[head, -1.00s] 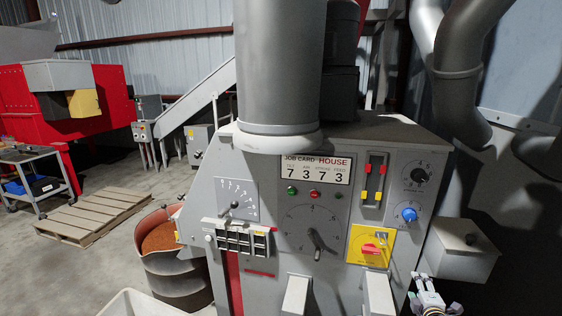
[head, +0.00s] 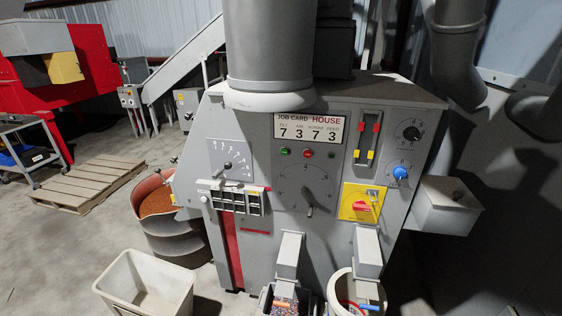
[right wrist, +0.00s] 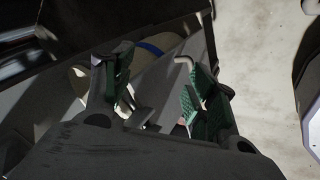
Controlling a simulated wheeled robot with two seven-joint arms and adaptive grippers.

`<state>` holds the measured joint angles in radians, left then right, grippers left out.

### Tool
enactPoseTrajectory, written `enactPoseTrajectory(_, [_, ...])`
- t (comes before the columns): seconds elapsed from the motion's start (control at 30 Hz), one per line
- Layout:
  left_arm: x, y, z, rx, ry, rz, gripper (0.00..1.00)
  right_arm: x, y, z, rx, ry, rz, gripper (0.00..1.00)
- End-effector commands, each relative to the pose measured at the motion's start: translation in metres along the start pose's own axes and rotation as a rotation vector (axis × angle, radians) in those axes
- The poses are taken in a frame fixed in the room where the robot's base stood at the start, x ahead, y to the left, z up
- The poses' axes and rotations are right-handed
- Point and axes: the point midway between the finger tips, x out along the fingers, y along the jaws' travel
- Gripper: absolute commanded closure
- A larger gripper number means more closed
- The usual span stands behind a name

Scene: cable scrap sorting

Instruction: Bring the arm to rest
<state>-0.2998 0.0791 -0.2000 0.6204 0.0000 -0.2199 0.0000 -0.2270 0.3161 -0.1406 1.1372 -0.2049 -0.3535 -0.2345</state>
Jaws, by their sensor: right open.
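My right gripper (right wrist: 150,90) shows in the right wrist view with its two green-padded fingers spread apart and nothing between them. Behind the fingers in that view are grey surfaces and a curved pale shape with a blue band, which I cannot identify for sure. Neither gripper is in the head view now. The grey machine (head: 262,195) stands in the middle of the head view, with its job card (head: 311,129) reading 7 3 7 3, dials, a yellow panel with a red switch (head: 361,204) and a blue knob (head: 400,173).
Under the machine's two chutes stand a dark bin (head: 284,303) and a pale round bucket (head: 341,284), both holding scraps. An empty cream tub (head: 146,285) stands front left, near a drum (head: 172,225) of brown granules. A pallet (head: 88,184) lies on open floor behind.

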Motion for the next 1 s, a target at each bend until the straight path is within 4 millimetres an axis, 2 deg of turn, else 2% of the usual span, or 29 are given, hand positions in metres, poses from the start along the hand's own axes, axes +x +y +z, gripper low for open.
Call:
enactPoseTrajectory(0.03, [0.001, 0.0, 0.0, 0.0, 0.0, 0.0, 1.0, 0.002, -0.024, 0.013, 0.028, -0.018, -0.031, 0.42])
enactPoseTrajectory(0.37, [0.003, 0.0, 0.001, 0.0, -0.001, 0.0, 1.0, -0.002, -0.159, 0.082, 0.213, -0.133, -0.196, 0.42])
enactPoseTrajectory(0.7, [0.006, 0.0, 0.001, 0.0, -0.001, 0.0, 1.0, -0.039, -0.296, 0.144, 0.394, -0.274, -0.341, 0.42])
enactPoseTrajectory(0.83, [0.006, 0.0, 0.001, 0.0, -0.001, 0.0, 1.0, -0.055, -0.333, 0.16, 0.445, -0.318, -0.378, 0.42])
enactPoseTrajectory(1.0, [0.007, -0.001, 0.002, 0.0, -0.002, -0.001, 1.0, -0.066, -0.356, 0.17, 0.477, -0.346, -0.4, 0.42])
